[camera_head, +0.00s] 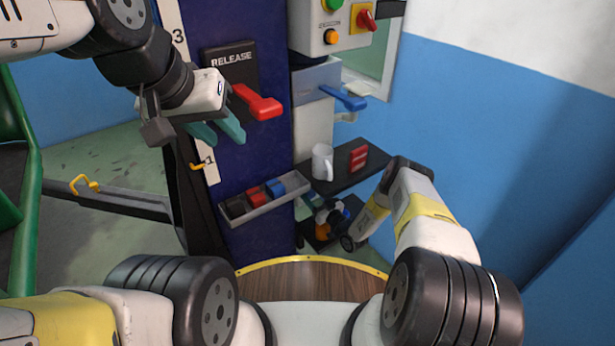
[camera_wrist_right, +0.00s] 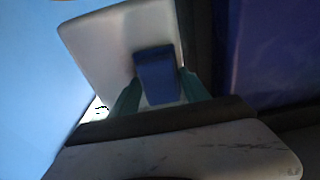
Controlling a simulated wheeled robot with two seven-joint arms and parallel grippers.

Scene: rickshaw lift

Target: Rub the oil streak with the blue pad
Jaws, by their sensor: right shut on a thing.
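In the right wrist view my right gripper (camera_wrist_right: 157,92) has its teal fingers on both sides of a blue pad (camera_wrist_right: 157,75). It is shut on the pad, in front of a pale flat panel (camera_wrist_right: 95,38). I cannot tell whether the pad touches that panel. In the head view the right arm bends down at the right, and I cannot make out its fingertips or the held pad. My left gripper (camera_head: 216,132) is open and empty, just left of the red release handle (camera_head: 262,103). I cannot pick out the oil streak in either view.
A grey tray (camera_head: 262,205) on the blue column holds black, red and blue blocks. A dark shelf (camera_head: 335,182) carries a white mug (camera_head: 322,162) and a red item (camera_head: 358,157). A blue lever (camera_head: 343,97) sticks out above. A green frame (camera_head: 28,170) stands at left.

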